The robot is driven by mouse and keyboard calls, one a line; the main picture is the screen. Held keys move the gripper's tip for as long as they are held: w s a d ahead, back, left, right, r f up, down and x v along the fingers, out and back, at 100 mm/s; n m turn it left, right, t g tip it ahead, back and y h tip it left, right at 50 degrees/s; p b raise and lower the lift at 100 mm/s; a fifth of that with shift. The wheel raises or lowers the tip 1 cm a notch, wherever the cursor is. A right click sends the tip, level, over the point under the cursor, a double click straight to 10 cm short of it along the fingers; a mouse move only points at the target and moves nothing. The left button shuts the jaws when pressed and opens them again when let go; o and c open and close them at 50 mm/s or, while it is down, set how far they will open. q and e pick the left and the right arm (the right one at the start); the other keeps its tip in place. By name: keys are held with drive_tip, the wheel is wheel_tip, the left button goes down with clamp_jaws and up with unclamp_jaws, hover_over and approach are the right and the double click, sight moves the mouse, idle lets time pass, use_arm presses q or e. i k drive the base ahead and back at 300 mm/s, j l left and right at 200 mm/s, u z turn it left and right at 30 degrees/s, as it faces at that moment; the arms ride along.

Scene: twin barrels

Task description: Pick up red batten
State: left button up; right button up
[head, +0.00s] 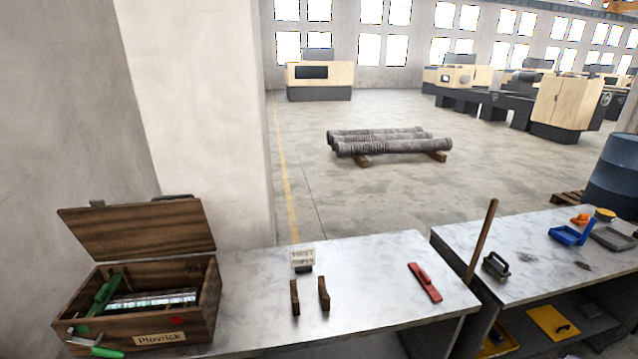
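The red batten (425,282) lies on the right part of the near marble-topped table (370,258), slanting from upper left to lower right. A raised piece shows along its top. Nothing touches it, and the table around it is bare. Neither of my grippers shows in the head view.
An open wooden toolbox (186,337) with green-handled tools stands at the table's left end. Two brown upright pieces (324,293) and a small sign (303,257) stand mid-table. A wooden handle (482,240) leans at the gap before the second table (540,262).

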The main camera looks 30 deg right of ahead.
sight(424, 278)
drive_tip(key=z, duration=1.85)
